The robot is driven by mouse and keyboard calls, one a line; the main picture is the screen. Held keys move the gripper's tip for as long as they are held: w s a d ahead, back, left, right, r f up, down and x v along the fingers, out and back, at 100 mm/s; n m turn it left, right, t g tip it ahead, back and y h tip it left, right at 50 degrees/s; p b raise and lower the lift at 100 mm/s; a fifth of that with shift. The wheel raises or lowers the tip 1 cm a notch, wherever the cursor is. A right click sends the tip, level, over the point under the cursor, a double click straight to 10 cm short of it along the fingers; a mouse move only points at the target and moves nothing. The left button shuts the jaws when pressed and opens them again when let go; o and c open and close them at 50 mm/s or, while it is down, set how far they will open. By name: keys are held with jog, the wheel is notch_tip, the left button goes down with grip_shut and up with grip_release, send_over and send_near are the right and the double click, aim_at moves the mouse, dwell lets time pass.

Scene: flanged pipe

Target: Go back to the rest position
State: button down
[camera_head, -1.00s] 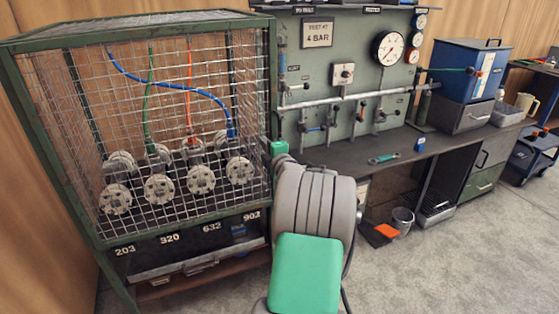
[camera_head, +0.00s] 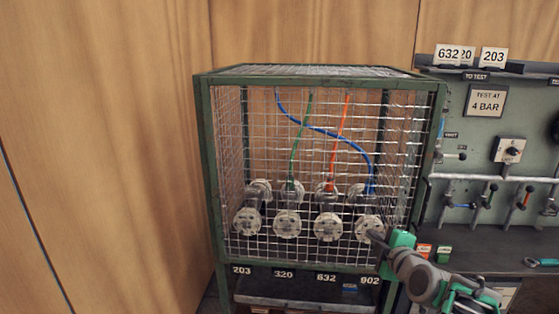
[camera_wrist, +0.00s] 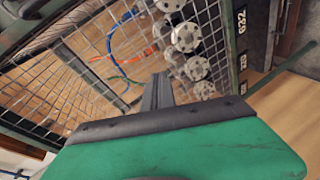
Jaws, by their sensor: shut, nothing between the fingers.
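My gripper (camera_head: 377,238) is at the lower front right corner of the green-framed mesh cage (camera_head: 204,175). Its dark fingers point left toward the mesh; I cannot tell if they touch it. In the wrist view the fingers (camera_wrist: 157,92) are together and empty, with the cage mesh and flanges beyond them. Inside the cage stand several grey flanged pipes, among them one at the left (camera_head: 247,221) and one at the right (camera_head: 367,228), partly behind my gripper. A blue hose (camera_head: 330,132), a green hose (camera_head: 303,130) and an orange hose (camera_head: 340,140) run down to them.
The number plates 203, 320, 632 and 902 run along the cage's lower edge. At the right is a test panel (camera_head: 485,130) with valves and a bench (camera_head: 490,257). A wrench (camera_head: 542,262) lies on the bench. Wooden wall (camera_head: 100,150) fills the left.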

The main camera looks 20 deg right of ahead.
jog(key=s+a+r+m+g+y+p, duration=0.1)
jog(key=a+r+m+g+y+p, duration=0.2)
jog(key=a, duration=0.8)
jog(key=s+a+m+g+y+p, duration=0.1)
jog(key=s+a+m+g+p, duration=0.3)
jog(key=a, duration=0.7)
jog(key=s+a+r+m+g+h+p, duration=0.1)
jog(key=s+a+m+g+p, duration=0.3)
jog(key=s, duration=0.5)
jog(key=a+r+p, duration=0.1)
jog(key=a+p, duration=0.1)
jog(key=a, duration=0.1)
jog(key=shift+s+a+m, duration=0.3)
jog(key=shift+m, duration=0.1)
